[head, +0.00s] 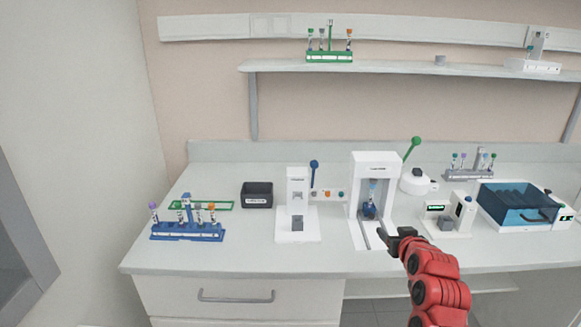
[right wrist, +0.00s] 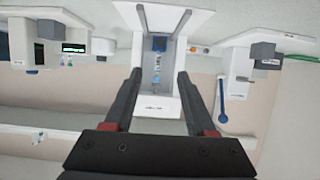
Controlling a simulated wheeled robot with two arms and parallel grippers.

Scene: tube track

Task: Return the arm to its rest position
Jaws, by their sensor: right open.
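My right arm (head: 438,283) is red and reaches in from the bottom right of the head view. Its dark gripper (head: 386,237) is over the bench, just in front of the white box-shaped machine (head: 376,158). In the right wrist view the two fingers of the right gripper (right wrist: 159,82) are spread apart with nothing between them. Between them, farther off, a tube (right wrist: 157,65) stands in a blue holder (right wrist: 159,44) inside that machine. In the head view the tube (head: 373,188) is upright in the blue holder (head: 369,210). My left gripper is not in view.
A black bin (head: 257,195) and a white device (head: 297,205) are mid-left. More devices and a blue-lidded box (head: 507,203) stand at right. A shelf (head: 400,69) hangs above.

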